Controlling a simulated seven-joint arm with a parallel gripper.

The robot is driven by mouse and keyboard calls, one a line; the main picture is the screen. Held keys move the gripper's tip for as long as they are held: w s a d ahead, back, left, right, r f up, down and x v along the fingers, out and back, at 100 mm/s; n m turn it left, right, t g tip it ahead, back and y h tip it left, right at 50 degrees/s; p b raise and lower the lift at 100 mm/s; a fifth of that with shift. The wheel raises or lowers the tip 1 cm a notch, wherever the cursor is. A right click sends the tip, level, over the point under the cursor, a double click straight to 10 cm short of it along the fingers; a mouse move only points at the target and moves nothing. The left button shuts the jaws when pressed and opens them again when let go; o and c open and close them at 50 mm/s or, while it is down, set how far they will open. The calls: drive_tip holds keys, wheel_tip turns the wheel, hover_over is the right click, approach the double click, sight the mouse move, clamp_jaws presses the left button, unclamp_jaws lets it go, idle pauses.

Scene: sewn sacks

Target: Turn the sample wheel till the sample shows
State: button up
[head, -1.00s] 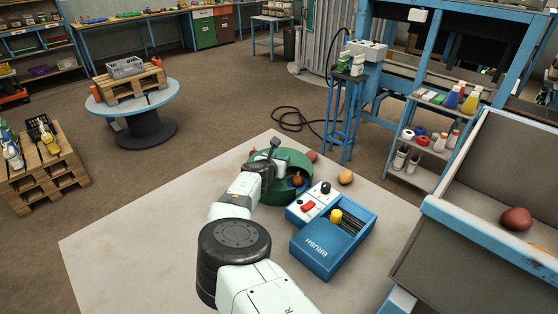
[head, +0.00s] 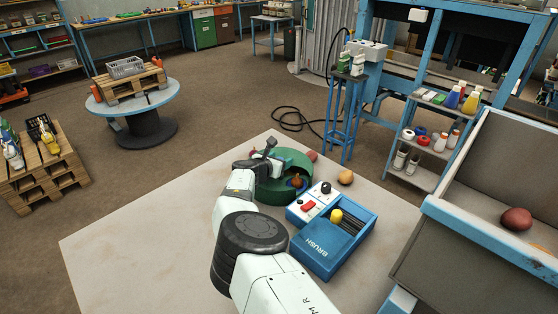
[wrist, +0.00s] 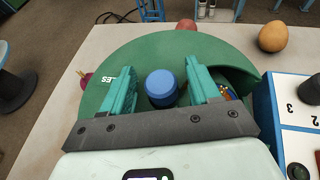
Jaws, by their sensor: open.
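The sample wheel is a round green drum (head: 278,190) on the pale table, partly behind my arm in the head view. In the wrist view its green top (wrist: 140,55) carries white lettering ending in "LES" and a blue round knob (wrist: 161,88). My gripper (wrist: 163,82) is open, with one teal finger on each side of the knob; I cannot tell whether they touch it. In the head view an orange-brown item (head: 297,182) shows in the drum's cut-out. In the wrist view, small coloured bits (wrist: 229,92) show at the opening on the right.
A control box (head: 314,204) with a black knob and red button stands right of the drum. A blue brush box (head: 330,243) is beside it. A tan potato-like item (head: 346,177) lies behind. The table's left side (head: 140,240) is clear.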

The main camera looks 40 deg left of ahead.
drive_tip(key=shift+s+r, duration=0.1)
drive_tip(key=shift+s+d+r, duration=0.1)
drive_tip(key=shift+s+r, duration=0.15)
drive_tip(key=shift+s, duration=0.35)
drive_tip(key=v, duration=0.9)
drive_tip(key=shift+s+d, duration=0.1)
